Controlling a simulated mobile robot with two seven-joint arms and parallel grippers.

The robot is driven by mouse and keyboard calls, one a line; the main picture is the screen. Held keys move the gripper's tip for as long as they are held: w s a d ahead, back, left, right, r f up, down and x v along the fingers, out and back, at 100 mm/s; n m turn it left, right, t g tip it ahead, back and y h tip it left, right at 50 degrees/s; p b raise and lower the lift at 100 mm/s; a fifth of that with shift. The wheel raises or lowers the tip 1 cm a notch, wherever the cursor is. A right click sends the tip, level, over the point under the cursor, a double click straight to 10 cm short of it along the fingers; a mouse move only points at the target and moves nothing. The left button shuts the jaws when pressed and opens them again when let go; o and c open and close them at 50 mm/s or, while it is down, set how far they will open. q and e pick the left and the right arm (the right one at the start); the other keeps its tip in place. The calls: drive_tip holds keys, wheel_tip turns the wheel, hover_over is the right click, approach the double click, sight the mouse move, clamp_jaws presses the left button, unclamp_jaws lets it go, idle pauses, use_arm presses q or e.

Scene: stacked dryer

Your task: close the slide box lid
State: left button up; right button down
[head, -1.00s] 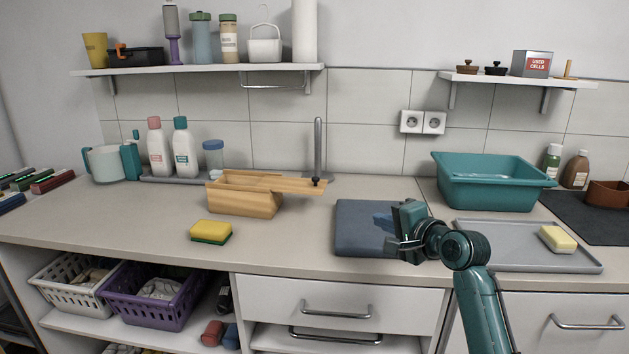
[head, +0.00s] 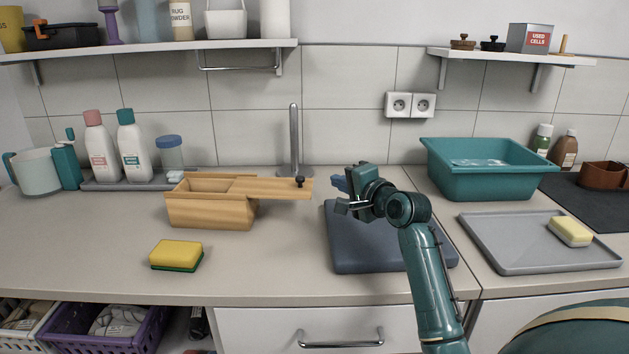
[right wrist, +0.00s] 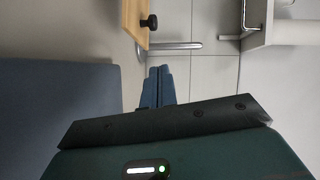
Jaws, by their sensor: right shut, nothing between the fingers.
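A wooden slide box (head: 210,211) stands on the counter, left of the middle. Its wooden lid (head: 268,188) is slid out to the right and overhangs the box's right end, leaving the left part of the box open. A dark knob (head: 300,182) sits on the lid's right end. My right gripper (head: 339,184) is just right of the knob, apart from it, above the folded dark cloth or mat. Its blue fingers (right wrist: 158,85) are together and empty in the right wrist view, where the lid (right wrist: 134,18) and knob (right wrist: 149,22) show beyond them. My left gripper is not in view.
A metal tap (head: 294,140) rises behind the lid. A yellow sponge (head: 176,255) lies in front of the box. A dark blue mat (head: 350,245) lies under my right arm. A teal basin (head: 485,170) and grey tray (head: 500,255) are at right.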

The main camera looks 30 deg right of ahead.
sight(248, 190)
drive_tip(key=w, duration=0.3)
drive_tip(key=shift+w+f, duration=0.2)
drive_tip(key=shift+w, duration=0.15)
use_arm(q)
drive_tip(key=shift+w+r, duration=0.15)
use_arm(e)
drive_tip(key=shift+w+a+f, duration=0.25)
drive_tip(key=shift+w+a, duration=0.35)
drive_tip(key=shift+a, duration=0.1)
drive_tip(key=shift+w+a+f, duration=0.2)
drive_tip(key=shift+w+a, duration=0.35)
drive_tip(key=shift+a, duration=0.1)
drive_tip(key=shift+a, duration=0.1)
